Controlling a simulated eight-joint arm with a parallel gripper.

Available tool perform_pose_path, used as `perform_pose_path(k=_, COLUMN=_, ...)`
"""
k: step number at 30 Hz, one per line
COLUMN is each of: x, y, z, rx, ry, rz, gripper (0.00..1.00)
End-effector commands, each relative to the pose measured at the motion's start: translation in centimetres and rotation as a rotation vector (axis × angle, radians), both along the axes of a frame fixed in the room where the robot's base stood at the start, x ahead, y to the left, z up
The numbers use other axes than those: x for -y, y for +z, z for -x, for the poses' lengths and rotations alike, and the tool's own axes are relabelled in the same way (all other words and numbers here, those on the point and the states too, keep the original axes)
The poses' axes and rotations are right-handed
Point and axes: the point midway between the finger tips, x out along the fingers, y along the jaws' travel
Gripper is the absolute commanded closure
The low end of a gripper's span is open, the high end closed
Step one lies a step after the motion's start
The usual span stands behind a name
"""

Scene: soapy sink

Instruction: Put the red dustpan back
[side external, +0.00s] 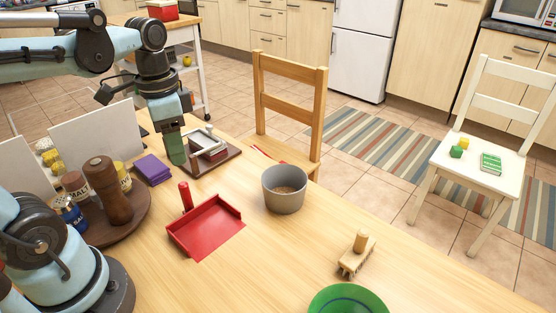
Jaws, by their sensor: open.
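The red dustpan (207,229) lies on the wooden table near its middle, left of the grey bucket. Its short red handle (186,196) sticks up at the back left. My gripper (182,160) points down behind the dustpan, beside a small wooden board, and is apart from the dustpan. It is open, with nothing seen between its fingers; part of it is seen edge-on.
A wooden brush (356,256) and a green dish (346,301) are at the front right. Purple blocks (152,169) and a round tray with jars and a brown mill (107,190) stand left.

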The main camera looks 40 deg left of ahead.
Motion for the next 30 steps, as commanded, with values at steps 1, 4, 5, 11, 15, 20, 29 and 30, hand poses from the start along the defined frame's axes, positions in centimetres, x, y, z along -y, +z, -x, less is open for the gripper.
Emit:
perform_pose_path(k=1, x=0.4, y=-0.3, z=-0.1, rx=0.037, ry=0.018, rz=-0.005, gripper=0.53)
perform_pose_path(k=4, x=1.5, y=-1.2, z=-0.9, rx=0.172, ry=0.100, rz=-0.010, gripper=0.53)
perform_pose_path(k=5, x=1.9, y=-1.5, z=-1.2, rx=0.221, ry=0.129, rz=-0.006, gripper=0.53)
perform_pose_path(k=11, x=4.2, y=-2.4, z=-2.8, rx=0.500, ry=0.301, rz=0.076, gripper=0.53)
perform_pose_path(k=15, x=4.9, y=-2.5, z=-3.3, rx=0.583, ry=0.356, rz=0.121, gripper=0.53)
perform_pose_path(k=20, x=5.0, y=-2.4, z=-3.4, rx=0.592, ry=0.364, rz=0.127, gripper=0.53)
perform_pose_path(k=29, x=4.9, y=-2.4, z=-3.4, rx=0.590, ry=0.363, rz=0.125, gripper=0.53)
perform_pose_path(k=30, x=4.9, y=-2.4, z=-3.4, rx=0.590, ry=0.363, rz=0.125, gripper=0.53)
